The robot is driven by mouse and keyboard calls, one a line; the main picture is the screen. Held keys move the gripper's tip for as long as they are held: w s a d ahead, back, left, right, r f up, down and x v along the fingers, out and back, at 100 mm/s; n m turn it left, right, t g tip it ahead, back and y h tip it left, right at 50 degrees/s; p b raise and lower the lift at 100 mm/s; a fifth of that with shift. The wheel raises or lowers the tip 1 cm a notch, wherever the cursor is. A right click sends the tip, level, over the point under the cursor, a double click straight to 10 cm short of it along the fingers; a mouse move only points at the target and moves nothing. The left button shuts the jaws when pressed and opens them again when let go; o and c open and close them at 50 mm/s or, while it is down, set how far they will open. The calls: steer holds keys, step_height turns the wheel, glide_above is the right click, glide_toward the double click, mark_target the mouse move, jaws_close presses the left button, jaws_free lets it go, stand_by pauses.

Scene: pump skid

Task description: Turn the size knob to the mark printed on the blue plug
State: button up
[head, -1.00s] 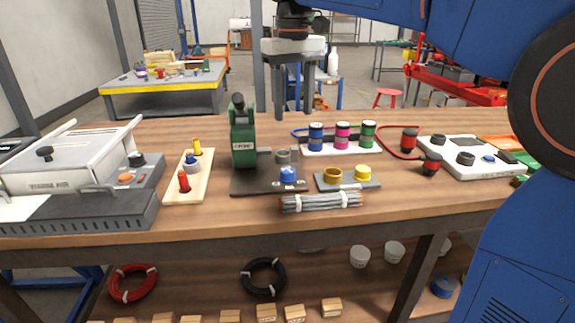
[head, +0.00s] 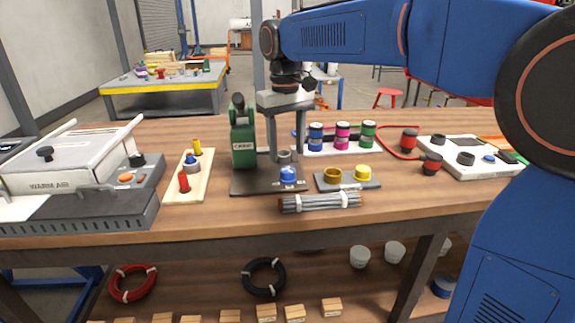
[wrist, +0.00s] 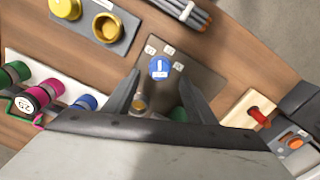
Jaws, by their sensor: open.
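The blue size knob (head: 288,174) sits on the dark base plate (head: 240,188) of the green press (head: 243,142). In the wrist view the knob (wrist: 159,67) has a white line across it and several small white labels around it, too small to read. My gripper (head: 286,150) is open and empty above the plate, pointing down. In the wrist view the knob shows just beyond and between its fingertips (wrist: 160,78), apart from both. A small blue plug (head: 192,160) stands on the wooden board (head: 178,192), between red and yellow plugs; no mark on it is legible.
A grey post (head: 284,156) stands on the plate behind the knob, close to my fingers. A tray with brass and yellow caps (head: 346,184) lies to the right, a rod bundle (head: 320,202) in front. Blue, magenta and green spools (head: 342,134) stand behind.

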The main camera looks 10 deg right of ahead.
mark_target(288, 170)
steer(key=shift+f, duration=2.8)
steer(key=c, duration=1)
